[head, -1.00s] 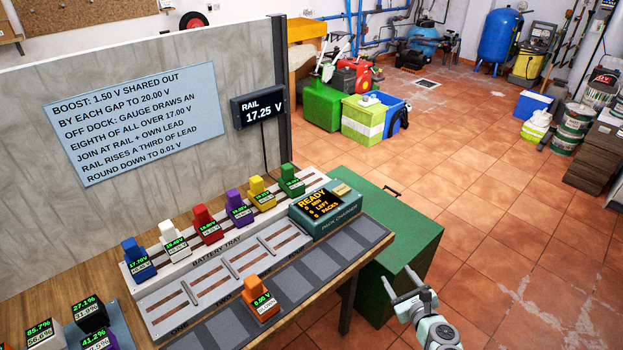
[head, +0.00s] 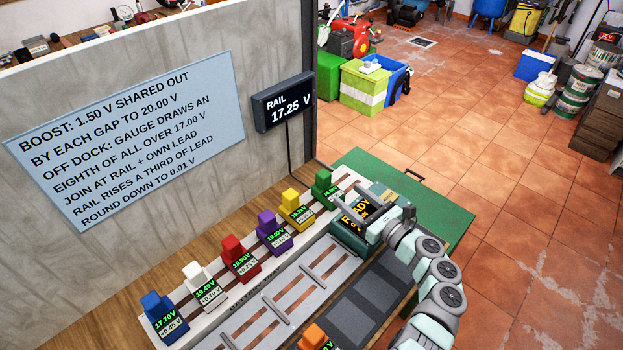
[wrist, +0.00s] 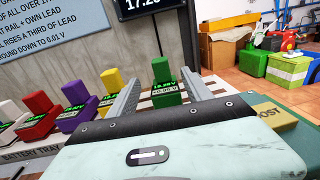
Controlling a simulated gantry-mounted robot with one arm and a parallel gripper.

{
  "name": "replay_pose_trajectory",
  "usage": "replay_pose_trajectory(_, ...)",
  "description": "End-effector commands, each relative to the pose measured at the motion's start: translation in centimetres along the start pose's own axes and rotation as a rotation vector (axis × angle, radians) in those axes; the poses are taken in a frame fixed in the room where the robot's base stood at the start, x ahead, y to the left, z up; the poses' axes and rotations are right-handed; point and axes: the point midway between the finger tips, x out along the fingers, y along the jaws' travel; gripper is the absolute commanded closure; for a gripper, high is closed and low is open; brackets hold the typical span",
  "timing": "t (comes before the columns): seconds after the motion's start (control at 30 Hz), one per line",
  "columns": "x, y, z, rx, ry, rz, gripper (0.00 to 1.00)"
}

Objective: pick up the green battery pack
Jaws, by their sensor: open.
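The green battery pack (head: 325,190) stands upright at the far right end of the back row of the battery tray, with a small lit readout on its face. In the wrist view the green pack (wrist: 166,88) stands ahead, between the lines of the two fingers. My gripper (head: 349,200) is open and empty, over the pack charger, just to the right of the green pack. In the wrist view my gripper (wrist: 163,84) shows both fingers spread apart. I cannot tell the exact gap to the pack.
The yellow pack (head: 296,210) stands next to the green one, then purple (head: 274,233), red (head: 240,259), white (head: 203,286) and blue (head: 164,317). An orange pack (head: 315,338) is at the front. The charger (head: 345,240) sits under my gripper. The rail display (head: 285,104) is behind.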

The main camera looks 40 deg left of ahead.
Motion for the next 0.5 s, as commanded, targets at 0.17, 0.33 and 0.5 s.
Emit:
replay_pose_trajectory(0.17,2.8,0.2,-0.2,0.002,0.001,0.007,0.42)
replay_pose_trajectory(0.33,5.0,0.1,-0.1,0.0,0.001,0.003,0.42)
replay_pose_trajectory(0.5,6.1,0.1,-0.2,0.0,0.001,0.003,0.42)
